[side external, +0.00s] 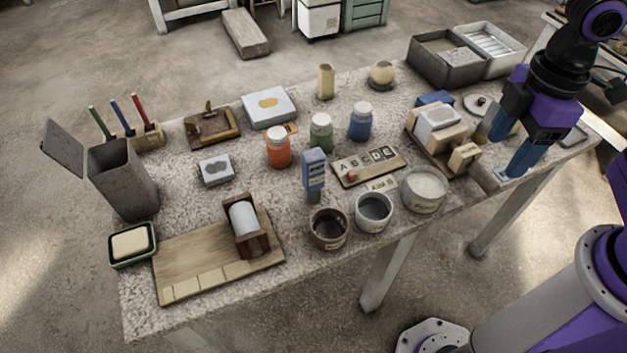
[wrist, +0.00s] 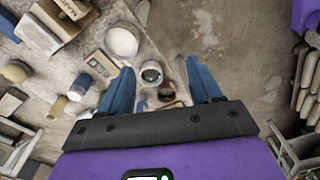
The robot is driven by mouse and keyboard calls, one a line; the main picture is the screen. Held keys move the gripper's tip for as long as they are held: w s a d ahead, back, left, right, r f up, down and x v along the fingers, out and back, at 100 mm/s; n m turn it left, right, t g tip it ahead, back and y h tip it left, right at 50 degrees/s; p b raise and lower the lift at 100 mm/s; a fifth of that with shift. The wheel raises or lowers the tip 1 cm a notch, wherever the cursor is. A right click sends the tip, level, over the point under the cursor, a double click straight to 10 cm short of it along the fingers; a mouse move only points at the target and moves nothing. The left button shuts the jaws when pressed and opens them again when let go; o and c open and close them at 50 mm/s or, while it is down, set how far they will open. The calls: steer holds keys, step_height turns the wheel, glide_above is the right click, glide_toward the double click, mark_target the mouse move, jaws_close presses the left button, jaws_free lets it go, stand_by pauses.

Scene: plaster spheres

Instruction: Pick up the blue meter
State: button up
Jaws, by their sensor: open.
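The blue meter (side external: 314,170) stands upright on the speckled table near its middle, just behind the brown cup, in the side external view. It is a blue box on a narrower dark lower part. My gripper (side external: 502,156) is at the right end of the table, well to the right of the meter, with blue fingers pointing down. It is open and empty. In the wrist view my gripper (wrist: 160,68) shows its two fingers spread apart.
A brown cup (side external: 329,229), a grey-white cup (side external: 374,212) and a white bowl (side external: 424,190) line the front edge. The lettered board (side external: 369,166) lies right of the meter. Orange (side external: 278,147), green (side external: 321,133) and blue (side external: 360,122) jars stand behind. A wooden block assembly (side external: 437,130) stands left of my gripper.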

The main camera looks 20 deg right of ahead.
steer(key=w+a+n, duration=0.2)
steer(key=w+a, duration=0.9)
steer(key=n, duration=0.2)
glide_toward(313, 166)
steer(key=shift+y, duration=0.4)
steer(key=f, duration=0.2)
steer(key=d+f, duration=0.1)
steer(key=f, duration=0.1)
steer(key=w+f, duration=0.1)
steer(key=f, duration=0.1)
steer(key=shift+d+f, duration=0.2)
steer(key=shift+w+a+f, duration=0.1)
steer(key=shift+a+f, duration=0.1)
steer(key=shift+f, duration=0.75)
steer(key=shift+w+a+f, duration=0.1)
steer(key=shift+a+f, duration=0.15)
steer(key=shift+f, duration=0.7)
steer(key=shift+w+a+f, duration=0.1)
steer(key=shift+a+f, duration=0.1)
steer(key=shift+f, duration=0.75)
steer(key=c, duration=1)
